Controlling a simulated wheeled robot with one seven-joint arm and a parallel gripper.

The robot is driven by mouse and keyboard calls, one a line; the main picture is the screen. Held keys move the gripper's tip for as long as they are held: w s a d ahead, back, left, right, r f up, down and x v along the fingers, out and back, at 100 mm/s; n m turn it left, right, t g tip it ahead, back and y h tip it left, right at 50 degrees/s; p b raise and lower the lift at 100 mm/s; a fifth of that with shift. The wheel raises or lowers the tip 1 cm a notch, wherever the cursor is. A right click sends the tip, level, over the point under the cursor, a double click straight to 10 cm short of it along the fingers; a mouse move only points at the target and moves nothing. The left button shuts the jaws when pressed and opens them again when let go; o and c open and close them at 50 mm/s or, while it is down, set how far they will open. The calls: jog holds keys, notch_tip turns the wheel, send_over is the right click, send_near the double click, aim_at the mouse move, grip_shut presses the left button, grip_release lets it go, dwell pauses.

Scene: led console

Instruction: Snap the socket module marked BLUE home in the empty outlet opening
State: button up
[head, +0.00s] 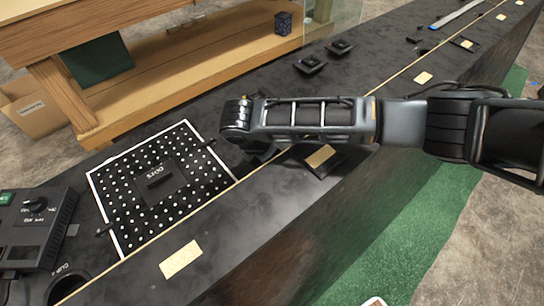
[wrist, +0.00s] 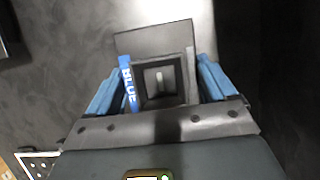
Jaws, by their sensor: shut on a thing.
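The empty outlet opening cannot be made out.
Two black square pieces (head: 311,64) (head: 339,47) stand on the console beyond my arm. A white-dotted panel (head: 130,215) lies left of my wrist. A black control box (head: 35,235) is at far left. A wooden bench (head: 170,85) and clear pane (head: 333,22) stand behind.

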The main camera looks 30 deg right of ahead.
dwell(0.3)
jog(key=o, duration=1)
jog(key=shift+f, duration=0.1)
jog(key=shift+c, duration=0.2)
jog(key=shift+s, duration=0.1)
notch_tip(320, 180, up, 5)
jog(key=p, duration=0.4)
jog(key=shift+r, duration=1.15)
